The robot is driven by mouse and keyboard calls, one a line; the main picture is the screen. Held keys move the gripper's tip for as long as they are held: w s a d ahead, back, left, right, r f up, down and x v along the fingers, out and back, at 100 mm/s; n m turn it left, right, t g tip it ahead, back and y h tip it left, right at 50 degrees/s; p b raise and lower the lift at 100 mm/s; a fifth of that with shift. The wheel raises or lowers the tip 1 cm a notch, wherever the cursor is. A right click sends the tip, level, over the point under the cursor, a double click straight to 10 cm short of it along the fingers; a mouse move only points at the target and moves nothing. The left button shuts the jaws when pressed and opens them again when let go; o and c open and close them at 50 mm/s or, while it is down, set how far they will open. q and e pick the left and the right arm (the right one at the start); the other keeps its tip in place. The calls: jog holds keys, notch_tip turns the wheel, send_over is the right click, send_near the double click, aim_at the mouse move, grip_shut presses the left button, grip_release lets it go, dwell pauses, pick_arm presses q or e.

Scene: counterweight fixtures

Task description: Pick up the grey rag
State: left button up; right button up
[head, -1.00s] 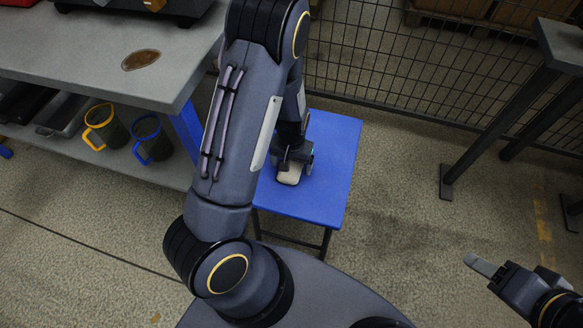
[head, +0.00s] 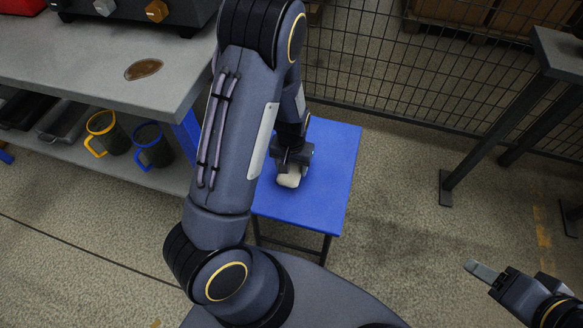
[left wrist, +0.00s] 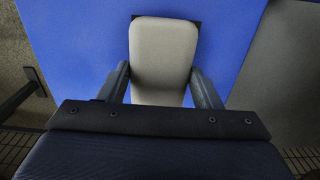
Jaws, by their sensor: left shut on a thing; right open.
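The grey rag (head: 289,179) is a pale, rounded, folded pad at the blue stool top (head: 325,185). In the left wrist view the rag (left wrist: 163,55) sits between the two fingers of my left gripper (left wrist: 163,85), which touch it on both sides. My left gripper (head: 291,164) is shut on it from above. I cannot tell whether the rag is clear of the stool top. My right gripper (head: 484,271) is at the lower right, open and empty, away from the stool.
A grey workbench (head: 110,75) stands at the left with a brown stain (head: 143,69) on top. A yellow-handled mug (head: 107,132) and a blue-handled mug (head: 152,145) stand on its lower shelf. A wire fence (head: 400,70) runs behind the stool.

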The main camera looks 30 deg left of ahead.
pick_arm(q)
jog(key=s+r, duration=0.1)
jog(key=r, duration=0.1)
jog(key=s+a+r+p, duration=0.1)
jog(key=r, duration=0.1)
jog(key=s+a+r+p, duration=0.1)
jog(key=r, duration=0.1)
jog(key=shift+s+a+r, duration=0.15)
jog(key=shift+s+r, duration=0.1)
jog(key=shift+s, duration=0.15)
jog(key=s+a+r+p, duration=0.2)
jog(key=s+a+r, duration=0.2)
jog(key=s, duration=0.4)
jog(key=shift+a, duration=0.45)
jog(key=shift+s, duration=0.1)
